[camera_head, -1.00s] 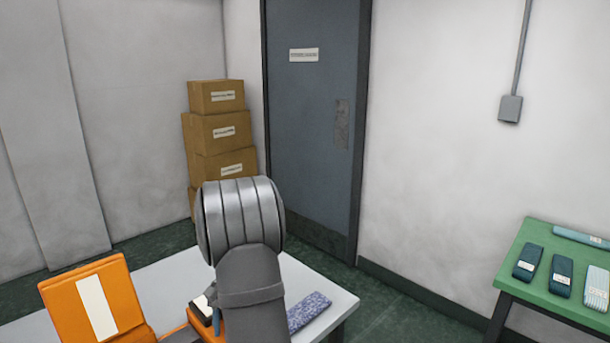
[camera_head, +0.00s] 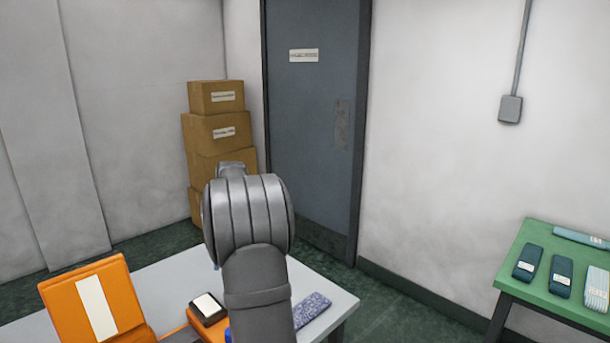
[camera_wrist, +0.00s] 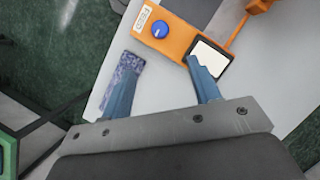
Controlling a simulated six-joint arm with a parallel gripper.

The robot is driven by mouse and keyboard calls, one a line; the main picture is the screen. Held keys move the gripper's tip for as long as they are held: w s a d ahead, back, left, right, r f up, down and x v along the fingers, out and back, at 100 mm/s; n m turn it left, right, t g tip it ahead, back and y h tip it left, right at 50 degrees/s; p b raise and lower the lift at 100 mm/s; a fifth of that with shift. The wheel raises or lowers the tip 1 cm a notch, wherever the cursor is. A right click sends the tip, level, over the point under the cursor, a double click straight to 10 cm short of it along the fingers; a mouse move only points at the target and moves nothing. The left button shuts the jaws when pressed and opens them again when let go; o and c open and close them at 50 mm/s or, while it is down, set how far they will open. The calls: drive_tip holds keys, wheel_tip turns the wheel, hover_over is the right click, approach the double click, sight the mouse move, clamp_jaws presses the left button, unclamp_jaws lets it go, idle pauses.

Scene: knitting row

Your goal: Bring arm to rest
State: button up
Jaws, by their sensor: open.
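My gripper (camera_wrist: 162,92) is open in the wrist view, its two blue fingers apart with nothing between them. It hangs above the pale table (camera_wrist: 160,84). The left finger overlaps a purple-blue patterned fabric piece (camera_wrist: 125,75) in that view. The right finger overlaps the edge of a dark-framed white panel on an orange device (camera_wrist: 180,35). In the head view my grey arm rises over the table and hides the gripper. The fabric piece (camera_head: 312,308) shows to the right of the arm, and the device (camera_head: 207,308) shows to its left.
An orange panel with a white stripe (camera_head: 98,306) stands at the table's left. A green table (camera_head: 545,290) with several dark and pale bundles is at the right. Stacked boxes (camera_head: 217,135) stand beside a grey door (camera_head: 313,120). The floor between the tables is clear.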

drive_tip(key=x, duration=1.7)
drive_tip(key=shift+s+f, duration=0.1)
drive_tip(key=shift+s, duration=0.05)
drive_tip(key=n, duration=0.2)
drive_tip(key=n+h, duration=0.1)
drive_tip(key=n, duration=0.1)
drive_tip(key=shift+a+h, duration=0.2)
drive_tip(key=shift+h, duration=0.1)
drive_tip(key=n+t+h, duration=0.1)
drive_tip(key=n, duration=0.3)
drive_tip(key=shift+a, duration=0.1)
drive_tip(key=n+t+h, duration=0.1)
drive_tip(key=n, duration=0.3)
drive_tip(key=shift+s+n, duration=0.15)
drive_tip(key=shift+n, duration=0.15)
drive_tip(key=shift+n+t+h, duration=0.5)
drive_tip(key=shift+n+t, duration=0.3)
drive_tip(key=shift+n, duration=0.9)
drive_tip(key=shift+o, duration=0.2)
